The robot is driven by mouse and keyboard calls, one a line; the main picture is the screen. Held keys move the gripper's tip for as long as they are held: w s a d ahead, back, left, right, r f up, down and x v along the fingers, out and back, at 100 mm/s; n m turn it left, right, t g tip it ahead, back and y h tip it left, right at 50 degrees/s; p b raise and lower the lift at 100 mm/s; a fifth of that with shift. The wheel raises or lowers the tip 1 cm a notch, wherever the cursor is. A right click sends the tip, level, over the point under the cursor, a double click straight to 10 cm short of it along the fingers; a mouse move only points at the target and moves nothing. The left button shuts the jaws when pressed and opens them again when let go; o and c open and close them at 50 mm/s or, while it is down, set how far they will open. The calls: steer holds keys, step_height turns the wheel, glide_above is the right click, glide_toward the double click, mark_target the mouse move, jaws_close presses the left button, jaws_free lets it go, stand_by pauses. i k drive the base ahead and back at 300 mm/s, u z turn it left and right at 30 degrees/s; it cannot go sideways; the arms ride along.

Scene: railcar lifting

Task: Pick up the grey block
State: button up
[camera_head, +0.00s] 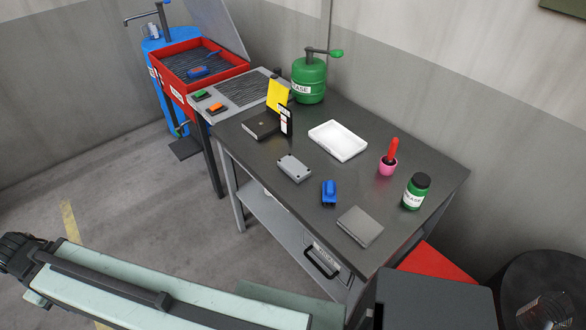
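A flat, square grey block (360,227) lies on the dark tabletop (328,262) near the front right corner, with free space around it. A lighter grey box (294,168) with rounded corners also lies on the table, near the front edge left of centre. I cannot tell for certain which of the two the task means; the square one looks more like a plain block. My pale arm link crosses the bottom left of the picture, apart from the table. My gripper is not in view.
A blue object (329,192) lies between the two grey things. A white tray (339,140), a pink cup (388,166) with a red-handled tool, a green jar (416,192), a green grease can (309,80) and a black box (262,125) stand farther back.

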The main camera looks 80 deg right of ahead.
mark_target(289, 164)
steer(key=u, duration=0.05)
steer(key=i, duration=1.35)
steer(key=z, duration=2.3)
